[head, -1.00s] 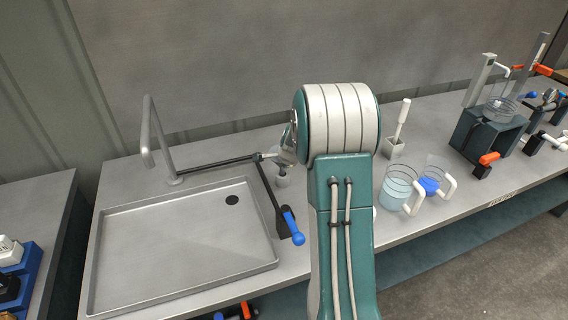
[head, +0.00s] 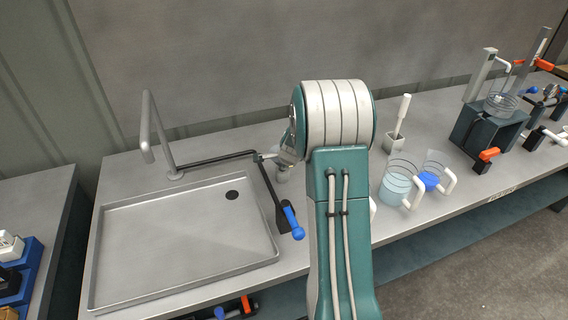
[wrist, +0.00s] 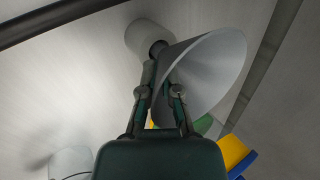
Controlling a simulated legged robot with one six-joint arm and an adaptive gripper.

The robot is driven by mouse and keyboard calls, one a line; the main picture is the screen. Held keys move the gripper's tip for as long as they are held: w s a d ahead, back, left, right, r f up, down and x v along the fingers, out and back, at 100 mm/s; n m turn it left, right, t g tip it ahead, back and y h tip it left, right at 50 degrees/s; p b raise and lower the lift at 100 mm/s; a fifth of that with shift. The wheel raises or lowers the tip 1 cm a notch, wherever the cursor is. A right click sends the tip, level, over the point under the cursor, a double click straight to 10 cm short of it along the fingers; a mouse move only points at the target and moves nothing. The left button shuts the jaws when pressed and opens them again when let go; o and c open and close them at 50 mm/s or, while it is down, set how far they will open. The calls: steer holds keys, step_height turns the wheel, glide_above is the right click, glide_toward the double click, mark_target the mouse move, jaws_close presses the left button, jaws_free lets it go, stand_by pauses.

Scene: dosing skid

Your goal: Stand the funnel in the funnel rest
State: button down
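The funnel is a pale grey cone (wrist: 212,72) in the wrist view, tilted with its wide mouth to the right. My gripper (wrist: 160,62) has its two fingers close together at the funnel's narrow end and appears shut on it. A pale round cylinder (wrist: 146,36), possibly the funnel rest, shows just beyond the fingertips. I cannot tell whether the funnel touches it. In the head view my arm hides most of the gripper, and only a pale part of the scene (head: 284,173) shows beside the wrist.
A sink (head: 180,250) with a tap (head: 155,135) lies to the left. A blue-ended lever (head: 292,222) is near the bench's front. Two jugs (head: 396,188) (head: 431,178) and a holder with a white-handled tool (head: 398,120) stand right of my arm. Another pale cylinder (wrist: 70,162) shows at lower left in the wrist view.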

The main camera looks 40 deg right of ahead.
steer(key=shift+f, duration=0.8)
steer(key=c, duration=0.7)
jaws_free()
steer(key=v, duration=1.1)
steer(key=shift+s+r, duration=0.2)
steer(key=shift+r, duration=0.15)
